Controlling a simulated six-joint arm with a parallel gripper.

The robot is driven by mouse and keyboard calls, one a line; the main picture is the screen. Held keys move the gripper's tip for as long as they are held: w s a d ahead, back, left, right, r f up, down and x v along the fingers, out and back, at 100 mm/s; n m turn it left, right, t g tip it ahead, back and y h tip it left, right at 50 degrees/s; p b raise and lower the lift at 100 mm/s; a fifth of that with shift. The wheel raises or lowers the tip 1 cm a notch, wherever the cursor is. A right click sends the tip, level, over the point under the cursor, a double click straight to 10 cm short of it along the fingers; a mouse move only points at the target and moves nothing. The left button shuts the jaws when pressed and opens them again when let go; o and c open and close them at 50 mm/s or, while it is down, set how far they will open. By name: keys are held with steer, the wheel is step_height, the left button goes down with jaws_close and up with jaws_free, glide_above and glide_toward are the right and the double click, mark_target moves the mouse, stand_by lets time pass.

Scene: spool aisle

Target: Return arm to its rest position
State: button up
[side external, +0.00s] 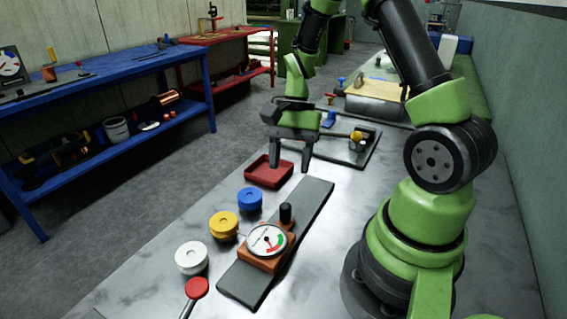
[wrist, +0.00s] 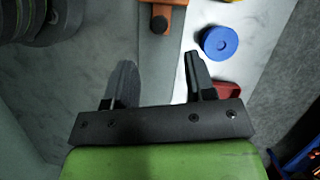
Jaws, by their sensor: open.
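My gripper (side external: 290,168) hangs above the worktable with its two dark fingers apart and pointing down. It is open, with nothing between the fingers. In the side view it appears in front of the red tray (side external: 262,174). In the wrist view the open fingers (wrist: 158,85) show with grey mat and pale tabletop beyond them. The blue spool (wrist: 219,42) lies beyond the right finger, and part of the red tray (wrist: 226,90) shows beside that finger.
A blue spool (side external: 250,199), yellow spool (side external: 224,225) and white spool (side external: 191,257) stand in a row. An orange gauge block (side external: 268,243) sits on a grey mat (side external: 242,283). A red-knobbed lever (side external: 197,288) is in front. Behind is a dark plate (side external: 357,157) with small parts.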

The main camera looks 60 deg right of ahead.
steer(key=s+a+r+n+t+h, duration=0.1)
steer(key=s+a+r+n+t, duration=0.3)
steer(key=r, duration=0.5)
steer(key=s+a+r+n+t+h, duration=0.1)
steer(key=s+a+r+n+t, duration=0.3)
steer(key=r, duration=0.5)
steer(key=s+a+n, duration=0.1)
steer(key=a+n, duration=0.1)
steer(key=n, duration=0.1)
steer(key=shift+s+r, duration=0.15)
steer(key=shift+r, duration=0.1)
